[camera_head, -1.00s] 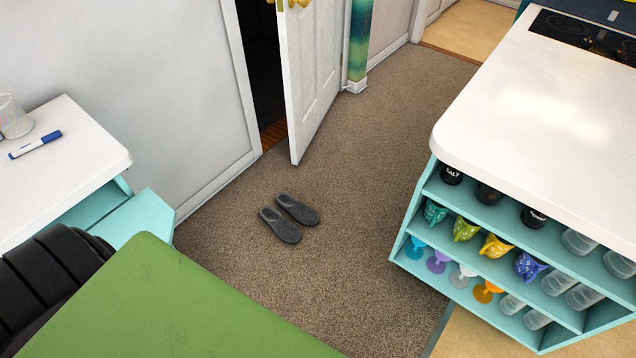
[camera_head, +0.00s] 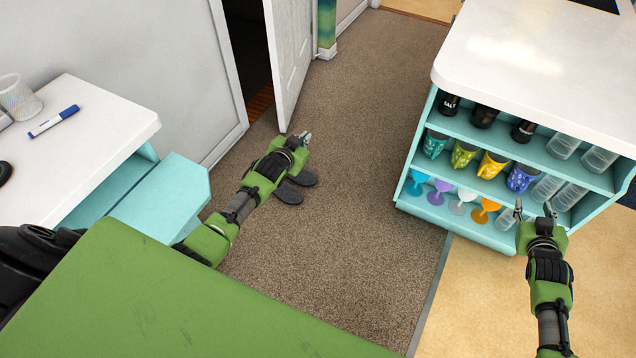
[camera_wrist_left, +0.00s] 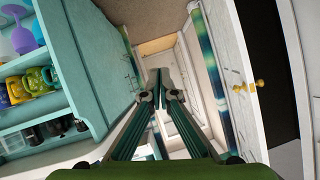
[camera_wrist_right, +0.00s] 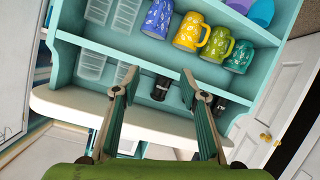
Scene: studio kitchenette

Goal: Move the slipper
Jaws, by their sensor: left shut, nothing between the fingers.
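Two dark grey slippers lie side by side on the brown carpet in the head view; the near one (camera_head: 289,192) and the far one (camera_head: 304,177) show only their front ends. My left arm covers the rest of them. My left gripper (camera_head: 304,137) is above and beyond the slippers in the head view, near the door's lower edge. Its fingers are shut and empty, as the left wrist view (camera_wrist_left: 158,75) shows. My right gripper (camera_head: 534,208) is in front of the shelf unit. Its fingers stand wide apart and empty in the right wrist view (camera_wrist_right: 164,88).
A white door (camera_head: 291,55) stands ajar behind the slippers. A teal shelf unit (camera_head: 412,203) with cups, goblets and jars is at the right. A white desk (camera_head: 100,130) with an open teal drawer (camera_head: 165,190) is at the left. The carpet (camera_head: 350,220) between is clear.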

